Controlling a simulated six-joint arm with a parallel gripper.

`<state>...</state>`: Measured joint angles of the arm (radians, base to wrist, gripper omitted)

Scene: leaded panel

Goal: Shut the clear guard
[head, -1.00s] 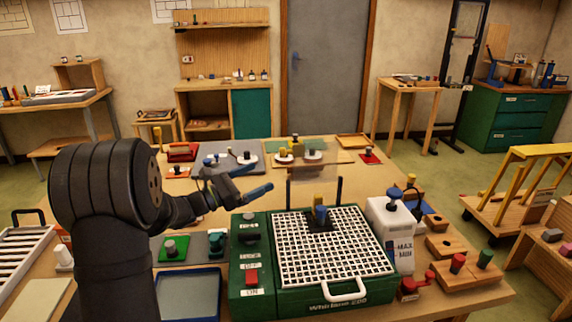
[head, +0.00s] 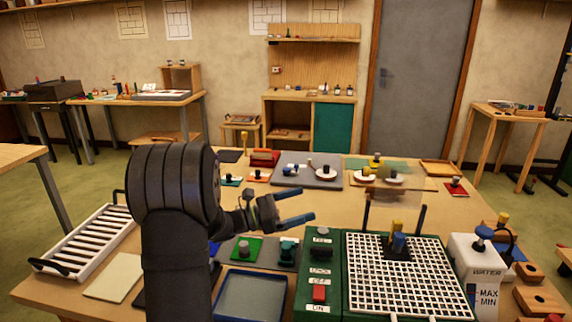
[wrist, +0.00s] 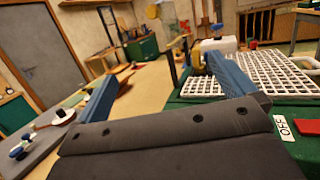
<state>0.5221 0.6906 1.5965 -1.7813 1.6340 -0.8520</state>
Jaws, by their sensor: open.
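The clear guard (head: 394,205) is a see-through panel standing raised between two dark posts at the back of the green grinder (head: 332,262). It is open, above the white grid top (head: 420,285) and apart from it. A dark grinding head with blue and yellow parts (head: 397,243) stands on the grid. My gripper (head: 303,206) is open and empty, left of the guard and not touching it. In the wrist view its two blue fingers (wrist: 160,72) are spread, with the grid (wrist: 275,75) beyond the right one.
A white water bottle (head: 477,268) stands right of the grinder, with wooden blocks beside it. A blue-grey tray (head: 250,297), a green mat (head: 246,248) and a white slatted rack (head: 92,240) lie to the left. White discs sit on the board (head: 308,171) behind my gripper.

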